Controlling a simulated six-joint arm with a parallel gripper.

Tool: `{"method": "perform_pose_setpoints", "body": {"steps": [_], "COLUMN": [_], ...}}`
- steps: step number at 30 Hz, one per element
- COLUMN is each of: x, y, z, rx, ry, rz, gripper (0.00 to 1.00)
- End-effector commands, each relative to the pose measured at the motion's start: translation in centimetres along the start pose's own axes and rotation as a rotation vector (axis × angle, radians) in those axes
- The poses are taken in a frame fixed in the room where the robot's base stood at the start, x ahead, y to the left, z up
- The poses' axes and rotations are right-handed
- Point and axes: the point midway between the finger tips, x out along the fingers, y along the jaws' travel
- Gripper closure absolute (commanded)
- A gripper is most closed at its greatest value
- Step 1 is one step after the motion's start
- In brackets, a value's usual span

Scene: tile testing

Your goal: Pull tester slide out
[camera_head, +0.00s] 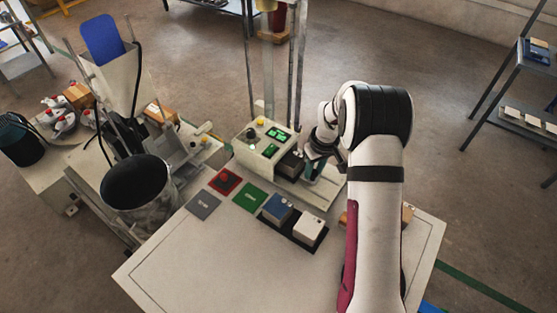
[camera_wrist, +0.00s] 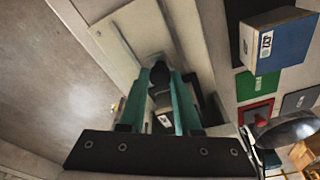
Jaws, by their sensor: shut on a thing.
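The tester (camera_head: 255,152) is a beige box with lit green displays and a yellow button, at the back of the white table. A dark block (camera_head: 291,164) sits at its front right, on a pale base strip. My gripper (camera_head: 313,174) is at the right of this block, pointing down with teal fingers. In the wrist view my gripper (camera_wrist: 161,82) is shut on a dark knob (camera_wrist: 160,72), which I take to be the tester slide's handle. The slide is largely hidden behind the fingers and the arm, so I cannot tell how far out it is.
Red (camera_head: 225,181), green (camera_head: 249,197) and grey (camera_head: 203,205) squares lie on the table (camera_head: 215,270). A dark bucket (camera_head: 137,184) stands left. The table's front left is clear.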

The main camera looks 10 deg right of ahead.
Motion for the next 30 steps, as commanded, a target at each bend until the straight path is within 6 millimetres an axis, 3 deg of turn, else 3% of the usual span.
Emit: {"method": "perform_pose_setpoints", "body": {"steps": [30], "x": [-0.7], "y": [2.6], "z": [4.3], "rx": [0.002], "ry": [0.002], "rz": [0.001], "gripper": [1.00]}}
